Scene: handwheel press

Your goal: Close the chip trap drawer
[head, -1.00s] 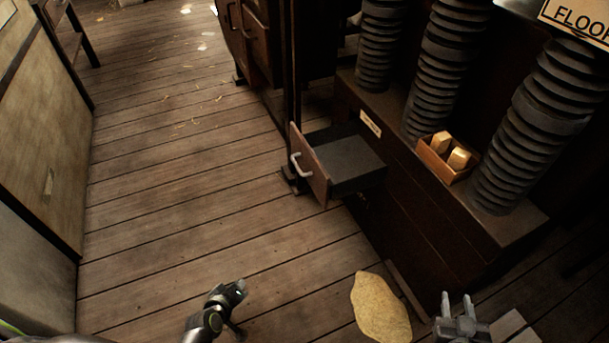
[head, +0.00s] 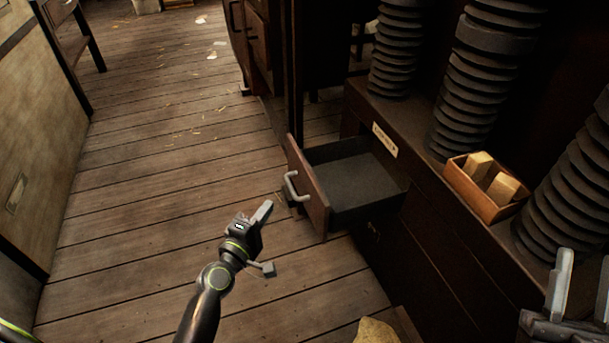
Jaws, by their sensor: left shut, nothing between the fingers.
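The chip trap drawer (head: 362,182) stands pulled out of the dark wooden press base, and its grey inside looks empty. Its wooden front (head: 308,190) faces left and carries a pale metal handle (head: 291,186). My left gripper (head: 265,211) is shut and empty, in front of and a little below the handle in the picture, apart from it. My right gripper (head: 582,284) is at the lower right edge with its two fingers apart, away from the drawer.
A small wooden box (head: 482,205) with blocks sits on the press base beside thick black screw columns (head: 481,75). A label plate (head: 385,140) is above the drawer opening. A tan sack-like thing (head: 376,332) lies at the bottom. The plank floor (head: 150,200) left of the drawer is clear.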

